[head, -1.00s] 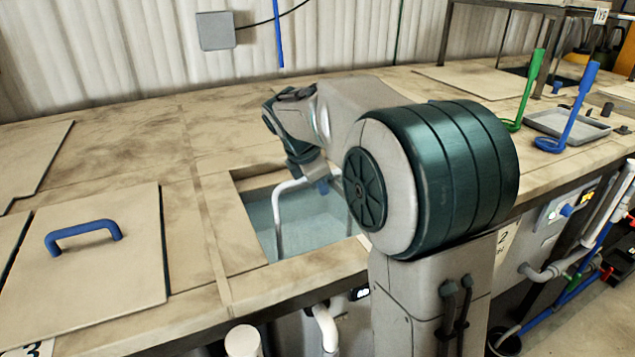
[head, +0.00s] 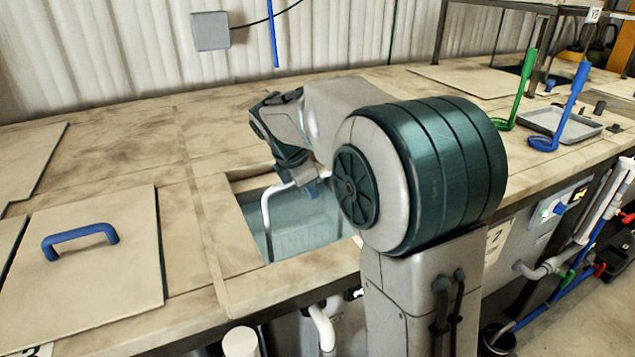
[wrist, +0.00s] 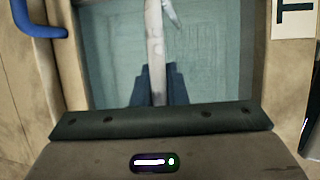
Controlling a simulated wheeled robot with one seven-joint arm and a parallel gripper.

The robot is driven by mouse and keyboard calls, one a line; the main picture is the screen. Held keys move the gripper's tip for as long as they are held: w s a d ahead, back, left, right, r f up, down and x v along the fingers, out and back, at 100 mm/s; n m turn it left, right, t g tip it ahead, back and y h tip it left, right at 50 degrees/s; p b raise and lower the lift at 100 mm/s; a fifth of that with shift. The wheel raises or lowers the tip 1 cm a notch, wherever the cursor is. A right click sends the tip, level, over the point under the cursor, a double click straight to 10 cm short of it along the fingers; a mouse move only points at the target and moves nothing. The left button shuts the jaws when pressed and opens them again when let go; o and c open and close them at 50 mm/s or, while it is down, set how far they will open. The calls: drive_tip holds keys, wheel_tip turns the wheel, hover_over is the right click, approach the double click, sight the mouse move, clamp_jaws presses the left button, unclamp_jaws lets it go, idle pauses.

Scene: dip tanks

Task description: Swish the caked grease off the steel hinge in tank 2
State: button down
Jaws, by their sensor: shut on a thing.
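The open tank (head: 246,225) in the bench holds bluish, slightly murky liquid (head: 305,232). A label with a 2 (head: 497,240) is on the bench front to its right. My gripper (head: 318,187) is over the tank. Its blue fingers are shut on a pale tubular bar (wrist: 154,35), seen between them in the wrist view (wrist: 156,82). In the head view the bent pale tube (head: 266,215) runs from my gripper down into the liquid. A small light piece (wrist: 171,14) shows beside the bar; I cannot tell what it is. I cannot make out the hinge or its grease.
A lid with a blue handle (head: 80,240) covers the opening to the left. A grey tray (head: 560,124), a green hook-ended tool (head: 522,92) and a blue one (head: 571,105) are at the right. The bench top behind the tank is clear. A grey box (head: 210,31) hangs on the wall.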

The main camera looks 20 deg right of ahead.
drive_tip(key=shift+w+d+p, duration=0.15)
drive_tip(key=shift+d+p, duration=0.2)
drive_tip(key=shift+d, duration=0.3)
drive_tip(key=shift+r, duration=0.1)
wheel_tip(320, 180, up, 22)
drive_tip(key=p, duration=1.2)
